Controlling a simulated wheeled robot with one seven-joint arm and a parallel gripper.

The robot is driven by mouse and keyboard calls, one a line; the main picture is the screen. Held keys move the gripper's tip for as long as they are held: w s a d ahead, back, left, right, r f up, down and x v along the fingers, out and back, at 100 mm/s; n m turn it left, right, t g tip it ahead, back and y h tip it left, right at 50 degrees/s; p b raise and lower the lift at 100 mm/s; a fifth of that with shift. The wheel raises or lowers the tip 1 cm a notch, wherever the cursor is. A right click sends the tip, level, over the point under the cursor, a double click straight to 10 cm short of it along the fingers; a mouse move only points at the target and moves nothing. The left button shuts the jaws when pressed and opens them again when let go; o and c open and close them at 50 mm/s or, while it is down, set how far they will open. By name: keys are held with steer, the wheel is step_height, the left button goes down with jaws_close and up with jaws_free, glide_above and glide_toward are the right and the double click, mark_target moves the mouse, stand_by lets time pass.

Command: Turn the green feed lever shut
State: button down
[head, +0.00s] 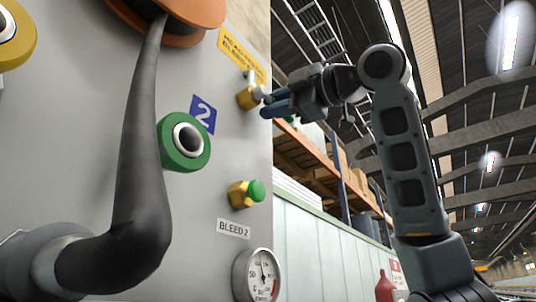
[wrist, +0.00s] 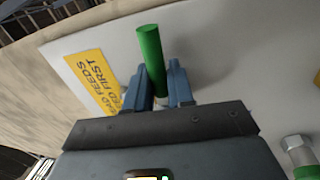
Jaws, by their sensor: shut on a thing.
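The green feed lever (wrist: 150,55) shows in the wrist view as a green bar between my two blue fingers. My gripper (wrist: 160,88) is shut on it, near its silvery lower end, and the bar's far part extends beyond the fingers. In the head view my gripper (head: 268,103) reaches in from the right to the brass valve body (head: 246,97) near the panel's right edge. There my fingers hide most of the lever; a bit of green shows just below them. How far the lever is turned is hard to tell.
The grey panel (head: 215,185) carries a yellow sign (head: 242,52), a green ring port (head: 184,142) by a blue "2" label, a green-capped bleed valve (head: 247,193) and a gauge (head: 258,273). A thick dark hose (head: 140,140) runs down its left. Shelving stands behind.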

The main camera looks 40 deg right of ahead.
steer(key=shift+r+n, duration=0.15)
steer(key=shift+n, duration=0.45)
steer(key=shift+a, duration=0.1)
steer(key=c, duration=1.1)
jaws_free()
steer(key=b+v, duration=0.1)
steer(key=v, duration=0.7)
steer(key=shift+b, duration=0.4)
